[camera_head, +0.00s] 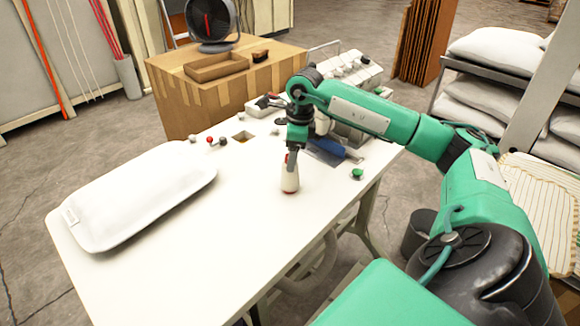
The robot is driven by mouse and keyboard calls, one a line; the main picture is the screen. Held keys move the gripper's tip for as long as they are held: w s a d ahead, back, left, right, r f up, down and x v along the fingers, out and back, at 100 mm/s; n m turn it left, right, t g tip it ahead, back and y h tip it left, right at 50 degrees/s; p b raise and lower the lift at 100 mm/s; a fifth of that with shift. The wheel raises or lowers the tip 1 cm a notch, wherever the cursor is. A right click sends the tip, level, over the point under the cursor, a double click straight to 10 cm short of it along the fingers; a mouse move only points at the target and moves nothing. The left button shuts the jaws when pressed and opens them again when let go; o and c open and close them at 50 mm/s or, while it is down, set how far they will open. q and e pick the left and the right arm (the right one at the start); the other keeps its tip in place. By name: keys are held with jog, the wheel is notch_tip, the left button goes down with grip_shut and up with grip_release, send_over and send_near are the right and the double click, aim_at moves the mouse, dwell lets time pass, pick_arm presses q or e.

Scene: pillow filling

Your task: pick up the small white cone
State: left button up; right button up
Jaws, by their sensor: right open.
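The small white cone (289,180) stands upright on the white table, right of the middle, with a reddish rim at its foot. My right gripper (291,161) points straight down at the cone's top and is open. Its fingers overlap the upper part of the cone in this view, so I cannot tell whether they touch it. The cone's tip is hidden by the gripper. My left gripper is not in view.
A white pillow (140,195) lies on the table's (225,235) left side. A green button (357,173), a blue cylinder (328,146) and a machine (345,75) are to the right and behind. Small red and grey knobs (210,140) sit at the back edge. The front middle is clear.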

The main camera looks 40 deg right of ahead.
aim_at(289, 182)
jog(key=f, duration=0.3)
jog(key=shift+w+a+f+p, duration=0.2)
jog(key=shift+w+a+p, duration=0.05)
jog(key=shift+a+p, duration=0.05)
jog(key=shift+c, duration=0.3)
jog(key=c, duration=1.1)
jog(key=shift+r, duration=0.15)
